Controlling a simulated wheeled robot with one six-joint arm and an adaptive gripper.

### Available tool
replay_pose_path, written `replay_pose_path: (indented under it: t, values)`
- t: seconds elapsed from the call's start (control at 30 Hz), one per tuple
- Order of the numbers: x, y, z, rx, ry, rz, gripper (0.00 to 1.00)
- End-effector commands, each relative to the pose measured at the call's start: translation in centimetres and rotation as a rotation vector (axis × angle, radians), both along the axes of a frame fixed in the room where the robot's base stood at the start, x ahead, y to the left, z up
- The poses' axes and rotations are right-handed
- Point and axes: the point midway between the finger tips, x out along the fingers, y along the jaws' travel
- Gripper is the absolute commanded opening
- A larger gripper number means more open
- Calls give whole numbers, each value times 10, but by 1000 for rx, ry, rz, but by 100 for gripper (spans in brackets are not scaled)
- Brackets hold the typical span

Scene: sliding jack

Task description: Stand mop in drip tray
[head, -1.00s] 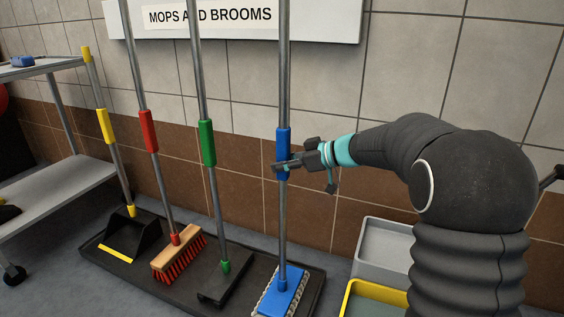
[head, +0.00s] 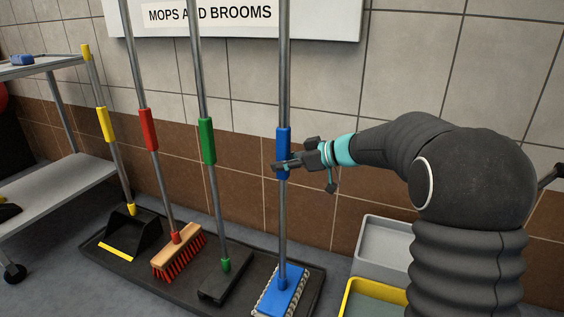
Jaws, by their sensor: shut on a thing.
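The mop has a grey pole, a blue grip sleeve (head: 283,142) and a blue head (head: 283,292) with a pale fringe. It stands upright at the right end of the black drip tray (head: 237,308). The head appears to be on the tray; whether it bears fully on the tray floor I cannot tell. My gripper (head: 283,165) is shut on the blue sleeve, coming from the right. Its far finger is partly hidden by the pole.
In the tray stand a green-sleeved tool (head: 207,140), a red-sleeved broom (head: 177,252) and a yellow-sleeved dustpan (head: 130,236). A shelf cart (head: 55,190) is at left. Grey (head: 385,240) and yellow-rimmed (head: 372,298) bins are at right. A tiled wall is behind.

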Motion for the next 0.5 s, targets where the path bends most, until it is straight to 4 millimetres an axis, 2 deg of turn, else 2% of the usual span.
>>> replay_pose_path:
  t: [0.5]
  values:
    - [0,0,-4,2,-1,-1,0]
